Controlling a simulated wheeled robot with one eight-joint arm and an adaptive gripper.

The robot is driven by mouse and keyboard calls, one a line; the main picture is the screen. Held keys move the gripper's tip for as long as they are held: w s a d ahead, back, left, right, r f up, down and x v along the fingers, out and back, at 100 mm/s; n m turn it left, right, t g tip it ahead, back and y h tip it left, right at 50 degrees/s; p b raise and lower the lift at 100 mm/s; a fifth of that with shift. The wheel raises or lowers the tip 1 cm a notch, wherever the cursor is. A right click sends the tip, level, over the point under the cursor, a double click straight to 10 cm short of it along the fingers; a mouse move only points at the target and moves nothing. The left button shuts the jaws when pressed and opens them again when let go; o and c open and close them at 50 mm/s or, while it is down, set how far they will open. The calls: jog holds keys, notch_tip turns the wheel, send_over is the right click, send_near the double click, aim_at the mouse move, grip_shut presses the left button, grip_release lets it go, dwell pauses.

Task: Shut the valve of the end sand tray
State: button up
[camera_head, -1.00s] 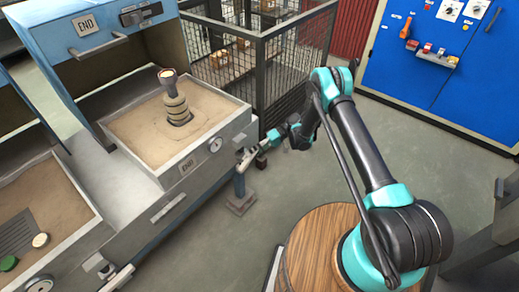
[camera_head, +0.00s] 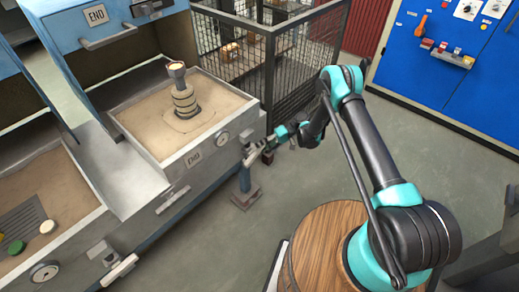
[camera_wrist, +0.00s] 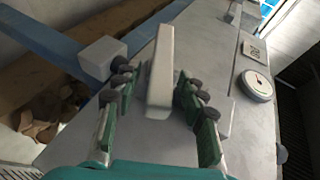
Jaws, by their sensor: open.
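The end sand tray (camera_head: 205,150) is a grey metal box of sand, marked END, at the left in the head view. Its valve handle (camera_wrist: 160,75) is a pale bar in the middle of the wrist view. In the head view the pale valve (camera_head: 255,155) shows small at the tray's front right corner, partly hidden by my gripper (camera_head: 270,145). In the wrist view my gripper (camera_wrist: 156,84) is open, with one dark-padded finger on each side of the handle. Gaps seem to show between the pads and the handle.
A round gauge (camera_head: 222,138) is on the tray's front. A second tray (camera_head: 40,215) is at the left. A mesh cage (camera_head: 240,55) stands behind. A blue panel (camera_head: 420,70) is at the right.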

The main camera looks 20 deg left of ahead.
jog(key=shift+w+d, duration=0.1)
jog(key=v, duration=1.1)
jog(key=shift+w+d+r, duration=0.15)
jog(key=shift+w+d, duration=0.1)
